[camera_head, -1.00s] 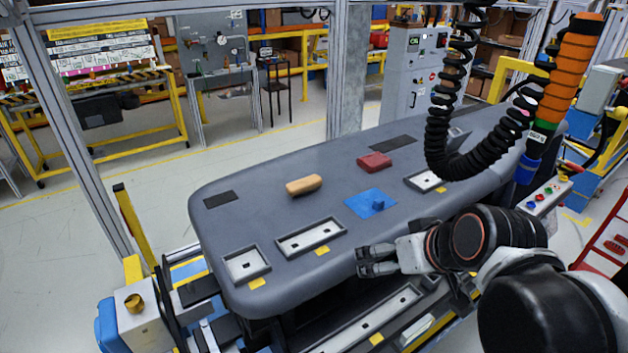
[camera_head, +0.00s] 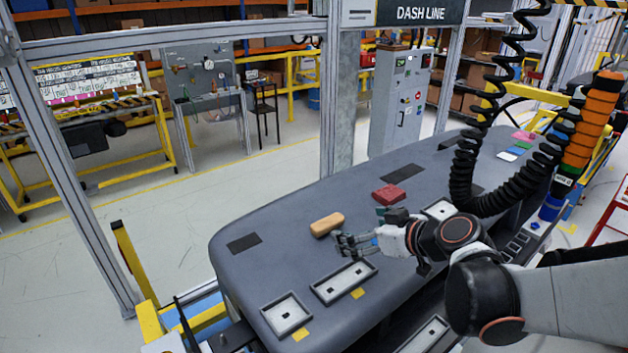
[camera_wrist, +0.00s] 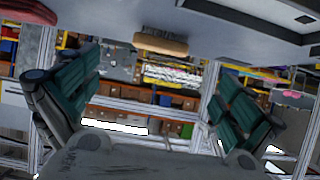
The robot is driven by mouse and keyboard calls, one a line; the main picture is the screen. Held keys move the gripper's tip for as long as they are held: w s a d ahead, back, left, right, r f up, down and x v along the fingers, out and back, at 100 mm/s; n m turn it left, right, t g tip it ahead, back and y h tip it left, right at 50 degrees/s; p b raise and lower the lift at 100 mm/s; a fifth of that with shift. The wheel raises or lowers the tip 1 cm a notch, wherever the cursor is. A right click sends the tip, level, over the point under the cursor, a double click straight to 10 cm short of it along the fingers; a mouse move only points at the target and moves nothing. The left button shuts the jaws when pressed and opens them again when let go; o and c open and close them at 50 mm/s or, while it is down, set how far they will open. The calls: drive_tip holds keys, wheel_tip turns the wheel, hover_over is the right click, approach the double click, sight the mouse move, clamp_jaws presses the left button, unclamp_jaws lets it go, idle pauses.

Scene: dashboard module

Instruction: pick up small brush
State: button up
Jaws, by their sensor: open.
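The small brush, a tan rounded block (camera_head: 327,224), lies on the grey dashboard panel (camera_head: 290,250) in the head view. In the wrist view, where the panel appears at the top, the brush (camera_wrist: 162,43) has a dark strip between its tan body and the panel, probably bristles. My gripper (camera_head: 349,243) is open and empty, just right of and nearer than the brush in the head view. In the wrist view the brush shows beyond the spread fingers (camera_wrist: 157,82), apart from them. The blue mat is mostly hidden behind my gripper.
A red block (camera_head: 388,194) lies behind my gripper on the panel; a red thing (camera_wrist: 28,10) shows at the wrist view's upper left. Recessed trays (camera_head: 343,283) line the near side. A black coiled hose (camera_head: 465,170) hangs at right.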

sight(332, 225)
drive_tip(key=b+x, duration=0.1)
drive_tip(key=x, duration=1)
drive_tip(key=shift+b, duration=0.35)
drive_tip(key=c, duration=1.1)
